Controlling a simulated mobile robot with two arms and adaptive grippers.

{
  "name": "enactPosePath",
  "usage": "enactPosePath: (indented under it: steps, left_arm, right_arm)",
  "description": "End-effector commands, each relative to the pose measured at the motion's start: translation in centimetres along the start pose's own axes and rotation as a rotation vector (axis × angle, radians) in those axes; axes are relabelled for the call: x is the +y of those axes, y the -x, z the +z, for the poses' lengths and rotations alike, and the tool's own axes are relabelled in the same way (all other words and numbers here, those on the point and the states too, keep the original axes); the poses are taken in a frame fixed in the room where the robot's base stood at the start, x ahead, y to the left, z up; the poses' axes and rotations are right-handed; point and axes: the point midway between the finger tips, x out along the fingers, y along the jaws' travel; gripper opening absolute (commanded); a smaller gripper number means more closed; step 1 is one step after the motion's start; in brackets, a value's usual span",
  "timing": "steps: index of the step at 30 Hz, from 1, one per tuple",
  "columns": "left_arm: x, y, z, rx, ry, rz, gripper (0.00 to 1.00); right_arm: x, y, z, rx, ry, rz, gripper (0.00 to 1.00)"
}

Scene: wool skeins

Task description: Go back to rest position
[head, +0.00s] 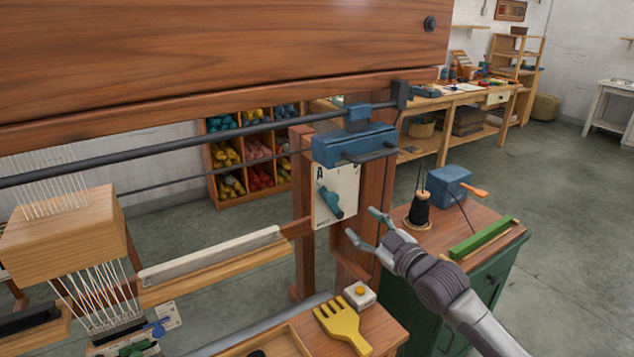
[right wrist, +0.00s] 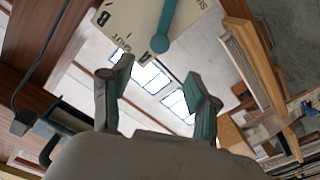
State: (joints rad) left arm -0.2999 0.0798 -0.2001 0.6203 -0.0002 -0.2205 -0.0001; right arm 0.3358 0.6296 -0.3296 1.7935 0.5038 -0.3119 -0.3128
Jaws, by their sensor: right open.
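My right gripper (head: 369,230) is open and empty, in front of the loom and just right of a cream panel (head: 338,184) with a teal lever (head: 329,200). In the right wrist view the open fingers (right wrist: 160,92) show with nothing between them. The panel (right wrist: 128,28) and the round end of the lever (right wrist: 160,43) lie beyond the fingertips there. The fingers appear apart from the lever. My left gripper is not in the head view.
A green cabinet (head: 490,246) at the right bears a black thread cone (head: 419,208), a blue box (head: 450,182) and a green bar (head: 480,239). A yellow comb (head: 343,325) and a white button box (head: 359,295) sit at the front. Wool shelves (head: 213,190) stand behind.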

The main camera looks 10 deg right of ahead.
Motion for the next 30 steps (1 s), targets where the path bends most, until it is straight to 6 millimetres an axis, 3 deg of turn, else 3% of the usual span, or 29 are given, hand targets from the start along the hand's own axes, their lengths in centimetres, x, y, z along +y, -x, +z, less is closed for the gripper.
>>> enactPosePath:
  steps: [4, 8, 12, 15, 21, 30]
  left_arm:
    - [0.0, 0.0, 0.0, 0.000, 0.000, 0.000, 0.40]
    - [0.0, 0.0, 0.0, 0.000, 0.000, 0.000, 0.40]
    - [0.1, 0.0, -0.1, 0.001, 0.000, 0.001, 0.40]
    - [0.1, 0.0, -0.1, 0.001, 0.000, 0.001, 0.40]
    - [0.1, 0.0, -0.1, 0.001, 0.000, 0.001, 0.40]
    - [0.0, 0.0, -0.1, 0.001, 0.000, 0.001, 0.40]
  right_arm:
    - [-3.2, 1.1, 1.6, -0.067, -0.037, -0.043, 0.60]
    - [-9.8, 4.5, 5.0, -0.237, -0.119, -0.122, 0.60]
    - [-16.9, 11.5, 8.7, -0.504, -0.239, -0.191, 0.60]
    - [-20.0, 16.6, 10.4, -0.683, -0.311, -0.206, 0.60]
    - [-23.0, 24.5, 12.0, -0.939, -0.411, -0.201, 0.60]
    - [-25.1, 33.4, 12.3, -1.220, -0.517, -0.166, 0.60]
